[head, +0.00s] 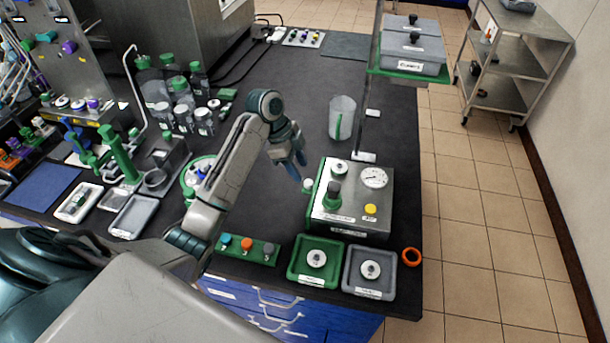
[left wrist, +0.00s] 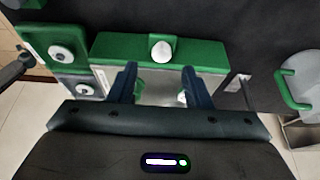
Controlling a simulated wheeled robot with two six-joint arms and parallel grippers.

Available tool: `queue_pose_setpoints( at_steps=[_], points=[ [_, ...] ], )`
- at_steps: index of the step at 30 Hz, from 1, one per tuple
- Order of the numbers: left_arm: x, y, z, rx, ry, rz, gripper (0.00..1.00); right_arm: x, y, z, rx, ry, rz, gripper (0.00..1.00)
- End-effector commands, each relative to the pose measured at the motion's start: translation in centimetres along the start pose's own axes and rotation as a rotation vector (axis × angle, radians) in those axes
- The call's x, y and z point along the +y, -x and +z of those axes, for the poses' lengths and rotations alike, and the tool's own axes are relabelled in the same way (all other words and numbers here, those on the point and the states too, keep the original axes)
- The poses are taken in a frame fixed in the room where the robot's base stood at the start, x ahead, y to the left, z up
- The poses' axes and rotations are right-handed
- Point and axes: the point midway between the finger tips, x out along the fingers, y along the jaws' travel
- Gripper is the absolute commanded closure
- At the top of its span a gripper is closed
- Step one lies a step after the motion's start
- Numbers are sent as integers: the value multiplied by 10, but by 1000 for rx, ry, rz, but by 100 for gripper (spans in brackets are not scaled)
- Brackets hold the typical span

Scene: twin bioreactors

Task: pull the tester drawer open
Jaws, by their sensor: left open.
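The tester (head: 350,215) is a steel box with green trim, a round gauge and a yellow button, near the right edge of the bench. Its green drawer front (head: 320,188) faces left and carries a round white knob (head: 307,185). The drawer looks shut. In the left wrist view the green front (left wrist: 120,46) lies across the upper middle, with the white knob (left wrist: 161,50) near its centre. My left gripper (head: 295,172) is open and empty, beside the knob; in its wrist view its fingertips (left wrist: 159,69) lie on either side of the knob's line, apart from it. My right gripper is not in view.
A green tray (head: 299,271) and a grey tray (head: 351,286) stand in front of the tester, with an orange ring (head: 411,257) to their right. A clear beaker (head: 342,118) stands behind. A green strip with coloured knobs (head: 262,250) lies front left.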

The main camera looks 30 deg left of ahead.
Motion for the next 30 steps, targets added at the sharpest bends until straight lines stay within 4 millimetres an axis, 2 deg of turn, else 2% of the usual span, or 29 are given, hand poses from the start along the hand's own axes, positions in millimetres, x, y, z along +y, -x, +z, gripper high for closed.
queue_pose_setpoints(
  at_steps=[3, 9, 13, 19, 20, 26, 27, 30],
  points=[
    [1, -19, -2, 1, 1, 3, 56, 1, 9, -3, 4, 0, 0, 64],
    [0, -40, -1, 0, 1, 1, 56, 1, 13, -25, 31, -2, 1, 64],
    [0, -45, 0, 0, 1, -1, 56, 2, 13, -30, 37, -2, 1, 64],
    [0, -46, 0, -1, 0, -1, 56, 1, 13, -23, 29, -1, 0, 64],
    [0, -46, 0, -1, 0, -1, 58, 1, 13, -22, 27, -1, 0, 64],
    [0, -46, 0, -1, 0, -1, 97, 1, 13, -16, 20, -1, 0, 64],
    [0, -46, 0, -1, 0, -1, 100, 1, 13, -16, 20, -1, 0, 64],
    [0, -45, 0, -1, 0, -1, 100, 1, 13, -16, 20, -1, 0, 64]
  ],
)
